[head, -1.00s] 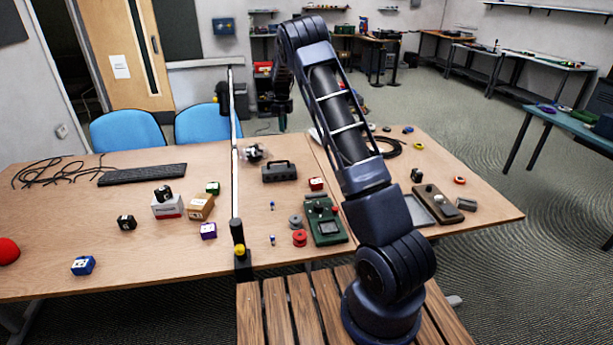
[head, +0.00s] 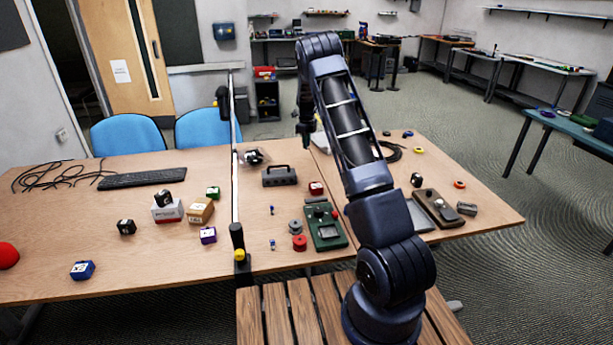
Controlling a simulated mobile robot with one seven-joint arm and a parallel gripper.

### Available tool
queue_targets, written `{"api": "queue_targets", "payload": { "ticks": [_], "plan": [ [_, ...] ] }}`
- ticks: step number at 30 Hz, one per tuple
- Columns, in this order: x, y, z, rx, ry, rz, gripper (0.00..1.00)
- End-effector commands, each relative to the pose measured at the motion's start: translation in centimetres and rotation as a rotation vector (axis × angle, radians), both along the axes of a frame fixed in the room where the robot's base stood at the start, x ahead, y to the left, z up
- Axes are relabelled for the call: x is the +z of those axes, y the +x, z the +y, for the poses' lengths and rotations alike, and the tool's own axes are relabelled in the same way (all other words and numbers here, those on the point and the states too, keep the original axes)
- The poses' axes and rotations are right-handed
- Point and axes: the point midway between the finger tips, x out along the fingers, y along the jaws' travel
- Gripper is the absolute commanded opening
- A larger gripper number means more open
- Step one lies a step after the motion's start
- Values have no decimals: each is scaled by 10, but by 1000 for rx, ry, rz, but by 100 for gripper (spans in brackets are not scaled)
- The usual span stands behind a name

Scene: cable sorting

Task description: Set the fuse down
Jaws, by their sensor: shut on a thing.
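My gripper (head: 306,143) hangs from the far end of my arm, above the back part of the table (head: 330,262), behind and right of the black box with knobs. It is shut on the fuse, but the fuse is too small and dark to make out there. Two small blue-and-white pieces, one farther back (head: 272,210) and one nearer (head: 272,244), lie on the table left of the green device (head: 325,238). I cannot tell whether they are fuses too.
A black box with knobs (head: 279,176), red block (head: 316,188), grey spool (head: 295,226) and red spool (head: 299,243) stand near the middle. Cubes and cartons lie farther left. A brown device (head: 437,207) is at right.

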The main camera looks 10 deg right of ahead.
Motion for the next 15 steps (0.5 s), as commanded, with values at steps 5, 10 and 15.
{"api": "queue_targets", "payload": {
  "ticks": [5,10,15],
  "plan": [
    [-40,0,-1,-1,0,1,0],
    [-77,0,-1,-1,0,1,0],
    [-109,0,-1,-1,1,1,0]
  ]
}}
